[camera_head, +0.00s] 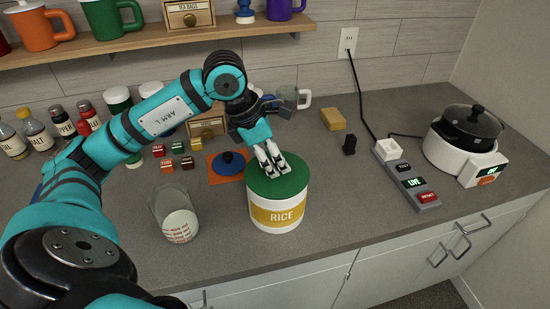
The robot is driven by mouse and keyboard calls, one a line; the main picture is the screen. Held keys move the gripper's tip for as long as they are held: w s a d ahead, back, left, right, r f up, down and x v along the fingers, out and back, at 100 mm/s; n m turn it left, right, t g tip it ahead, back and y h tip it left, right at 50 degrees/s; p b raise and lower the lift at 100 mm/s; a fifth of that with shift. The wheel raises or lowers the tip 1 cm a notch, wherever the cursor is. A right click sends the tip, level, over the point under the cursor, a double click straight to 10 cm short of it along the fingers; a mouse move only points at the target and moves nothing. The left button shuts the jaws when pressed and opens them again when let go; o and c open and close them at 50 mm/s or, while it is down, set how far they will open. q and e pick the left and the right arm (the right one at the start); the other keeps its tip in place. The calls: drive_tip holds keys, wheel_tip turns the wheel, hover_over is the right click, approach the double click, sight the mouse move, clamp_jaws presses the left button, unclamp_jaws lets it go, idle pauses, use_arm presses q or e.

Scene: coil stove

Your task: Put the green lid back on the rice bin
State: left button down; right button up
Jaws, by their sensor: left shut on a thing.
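The rice bin (279,217) is a white round canister with a yellow "RICE" label, upright near the counter's front edge. The green lid (287,187) covers its top and looks level, lined up with the rim. I cannot tell whether it is fully seated. My left gripper (270,172) reaches down from behind to the lid's upper side, left of its middle. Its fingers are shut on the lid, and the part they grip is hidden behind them. My right gripper is not in view.
A clear glass container (174,214) stands left of the bin. A power strip (407,178) and a rice cooker (464,146) are at right. Counter right of the bin is clear.

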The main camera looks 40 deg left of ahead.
use_arm(q)
drive_tip(key=shift+c, duration=1.9)
unclamp_jaws()
drive_tip(key=shift+r+p, duration=2.45)
drive_tip(key=shift+r, duration=1.1)
drive_tip(key=shift+c, duration=0.4)
clamp_jaws()
